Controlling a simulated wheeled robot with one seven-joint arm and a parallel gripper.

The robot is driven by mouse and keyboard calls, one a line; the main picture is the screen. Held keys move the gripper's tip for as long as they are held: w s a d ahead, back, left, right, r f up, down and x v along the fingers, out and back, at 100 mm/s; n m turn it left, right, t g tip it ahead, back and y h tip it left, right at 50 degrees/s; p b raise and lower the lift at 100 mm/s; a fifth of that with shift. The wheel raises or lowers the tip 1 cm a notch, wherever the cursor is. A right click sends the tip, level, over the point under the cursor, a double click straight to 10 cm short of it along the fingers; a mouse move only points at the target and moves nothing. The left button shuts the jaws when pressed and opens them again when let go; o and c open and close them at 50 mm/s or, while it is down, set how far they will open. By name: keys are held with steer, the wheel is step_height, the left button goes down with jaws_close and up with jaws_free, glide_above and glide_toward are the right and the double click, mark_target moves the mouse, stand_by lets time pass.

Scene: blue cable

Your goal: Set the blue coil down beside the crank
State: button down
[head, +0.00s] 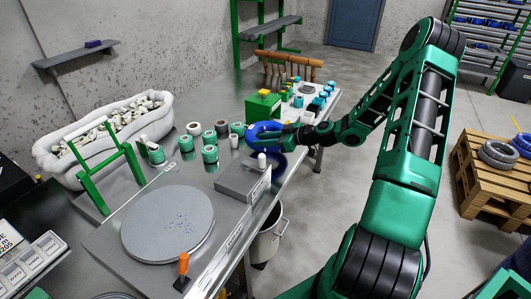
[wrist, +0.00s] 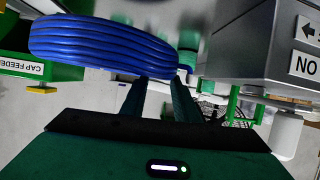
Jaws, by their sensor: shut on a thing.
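The blue coil (head: 264,133) is in my gripper (head: 285,135), raised over the steel bench near its front edge. In the wrist view the coil (wrist: 100,42) spans the upper left, tilted slightly. The gripper's dark fingers (wrist: 160,88) reach to its right part, and their tips are partly hidden by it. A grey box (head: 240,179) with a white upright handle (head: 262,160) stands just in front of the coil on the bench. This may be the crank; I cannot tell for certain. The wrist view shows the labelled box (wrist: 255,40) at upper right.
Several green-and-white spools (head: 210,154) stand left of the coil. A green cap feeder (head: 263,105) is behind it. A grey round plate (head: 167,224) and an orange-handled lever (head: 183,265) are nearer. A bucket (head: 268,236) stands below the bench edge.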

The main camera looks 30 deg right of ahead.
mark_target(268, 151)
steer(key=shift+f, duration=2.85)
steer(key=c, duration=1.4)
jaws_free()
steer(key=shift+f, duration=0.15)
steer(key=shift+o, duration=0.2)
